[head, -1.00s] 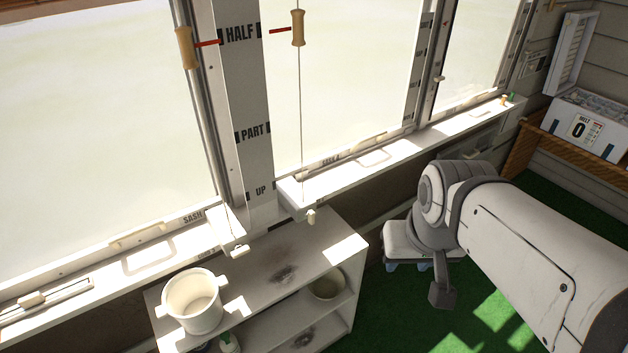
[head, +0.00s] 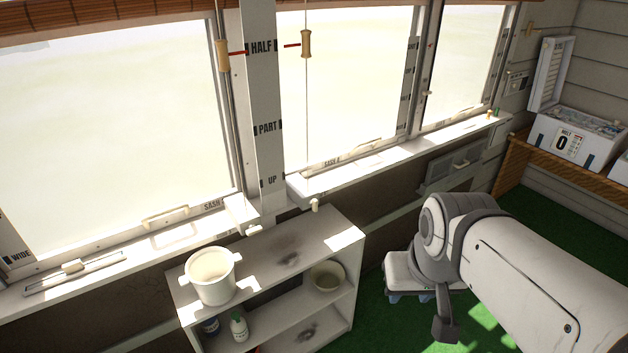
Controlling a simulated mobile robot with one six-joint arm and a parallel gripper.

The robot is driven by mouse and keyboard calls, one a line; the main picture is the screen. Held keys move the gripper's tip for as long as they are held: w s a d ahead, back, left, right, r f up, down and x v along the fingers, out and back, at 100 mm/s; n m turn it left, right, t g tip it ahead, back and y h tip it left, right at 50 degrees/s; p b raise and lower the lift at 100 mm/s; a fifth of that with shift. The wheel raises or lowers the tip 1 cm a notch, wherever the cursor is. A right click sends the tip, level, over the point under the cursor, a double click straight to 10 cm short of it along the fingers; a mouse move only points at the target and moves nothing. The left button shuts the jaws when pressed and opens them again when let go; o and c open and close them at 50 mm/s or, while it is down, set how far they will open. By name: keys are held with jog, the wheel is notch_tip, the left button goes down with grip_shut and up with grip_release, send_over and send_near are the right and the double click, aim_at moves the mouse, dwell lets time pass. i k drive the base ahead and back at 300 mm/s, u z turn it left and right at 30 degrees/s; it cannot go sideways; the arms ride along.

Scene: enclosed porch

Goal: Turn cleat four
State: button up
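Two small cream cleat-like fittings sit below the window sill by the central post: a left one (head: 253,230) and a right one (head: 314,205). A cord runs down toward each from wooden toggles, a left toggle (head: 223,55) and a right toggle (head: 306,44). No number shows on either fitting, so I cannot tell which is cleat four. My arm reaches in from the right, well apart from both fittings. A dark grey piece at its end, seemingly my gripper (head: 445,328), hangs low over the green floor. Its fingers cannot be made out.
A white shelf (head: 340,247) stands under the sill, bearing a cream two-handled pot (head: 211,275); a bowl (head: 328,277) and bottles sit lower. A white stool (head: 396,272) is behind my arm. A white box (head: 570,133) stands on a wooden ledge at right.

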aim_at(313, 203)
jog(key=u, duration=0.2)
jog(key=i, duration=1.25)
jog(key=z, duration=0.2)
